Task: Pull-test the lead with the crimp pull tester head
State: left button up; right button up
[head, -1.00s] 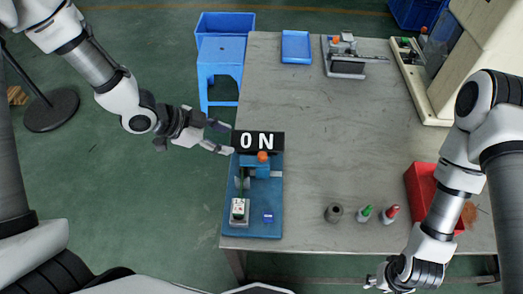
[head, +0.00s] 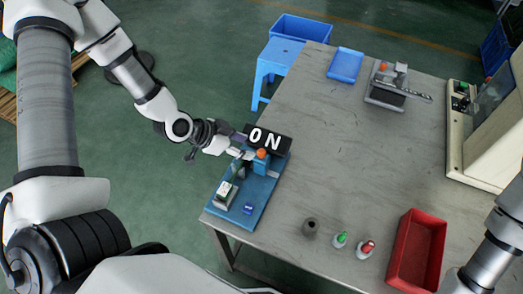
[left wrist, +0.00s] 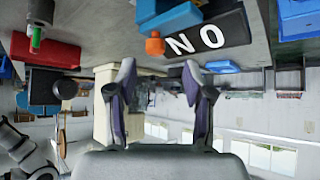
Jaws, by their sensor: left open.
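The pull tester is a blue base (head: 262,205) at the table's near left edge. A blue head block (head: 261,167) with an orange knob (head: 262,154) stands on it, also visible in the left wrist view (left wrist: 170,20). A thin green strip, perhaps the lead (head: 237,172), runs from near the head toward a white and green box (head: 226,194); its ends are unclear. My left gripper (head: 240,145) is open and empty, beside the ON sign and head. Its parted fingers show in the left wrist view (left wrist: 160,78). My right gripper is out of view.
The black ON sign (head: 268,140) stands behind the head. A dark cup (head: 310,228), a green-capped bottle (head: 341,240), a red-capped bottle (head: 366,249) and a red tray (head: 416,250) are to the right. A blue tray (head: 345,65) and a grey device (head: 390,85) are farther back. The table's middle is clear.

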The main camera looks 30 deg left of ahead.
aim_at(261, 151)
pick_arm(q)
jog(key=x, duration=0.4)
jog(key=d+x, duration=0.1)
jog(key=x, duration=0.1)
jog(key=shift+d+r, duration=0.15)
jog(key=shift+r, duration=0.05)
jog(key=shift+w+f, duration=0.2)
jog(key=shift+a, duration=0.2)
jog(key=shift+d, duration=0.15)
grip_shut()
